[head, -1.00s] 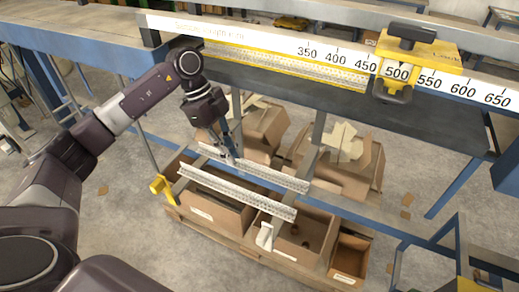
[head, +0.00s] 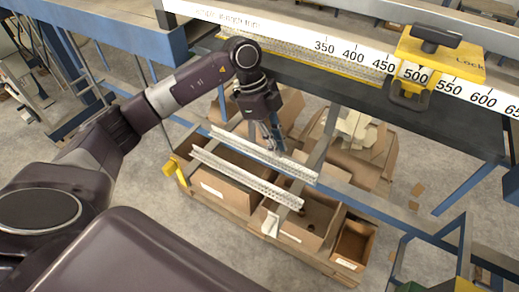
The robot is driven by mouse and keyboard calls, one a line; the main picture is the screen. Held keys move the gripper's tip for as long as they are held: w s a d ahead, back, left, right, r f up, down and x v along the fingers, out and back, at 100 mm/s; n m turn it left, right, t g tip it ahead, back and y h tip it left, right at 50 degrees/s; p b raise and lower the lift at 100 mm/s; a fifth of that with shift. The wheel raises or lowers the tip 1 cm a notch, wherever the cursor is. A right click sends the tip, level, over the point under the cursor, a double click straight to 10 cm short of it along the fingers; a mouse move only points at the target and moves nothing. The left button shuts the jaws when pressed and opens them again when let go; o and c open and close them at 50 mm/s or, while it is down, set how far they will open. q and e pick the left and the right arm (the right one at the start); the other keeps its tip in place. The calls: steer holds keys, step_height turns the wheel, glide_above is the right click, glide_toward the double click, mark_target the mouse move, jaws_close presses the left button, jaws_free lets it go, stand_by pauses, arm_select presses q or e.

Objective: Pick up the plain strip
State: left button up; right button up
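Two pale perforated metal strips lie side by side on the rails of a low rack, a far strip (head: 241,142) and a near strip (head: 228,174). I cannot tell from their looks which is the plain one. My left gripper (head: 277,149) points down at the far strip, right of its middle. Its fingertips are at or just above the strip's far edge; contact is unclear. The fingers are small and close together in the view, so whether they are open or shut does not show. My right gripper is not in view.
A yellow guide with a perforated strip (head: 300,62) runs under a numbered ruler (head: 352,52) on the bench, with a yellow lock clamp (head: 440,52) near 500. Cardboard boxes (head: 227,190) stand below the rack. A yellow handle (head: 176,170) sits at the rack's left end.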

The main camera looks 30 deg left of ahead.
arm_select(q)
steer(key=d+p, duration=0.1)
steer(key=d, duration=0.2)
steer(key=shift+s, duration=0.1)
steer(key=shift+p+x, duration=0.5)
steer(key=shift+x, duration=0.65)
steer(key=shift+a+f, duration=0.1)
steer(key=shift+f, duration=0.25)
steer(key=shift+c, duration=0.7)
jaws_close()
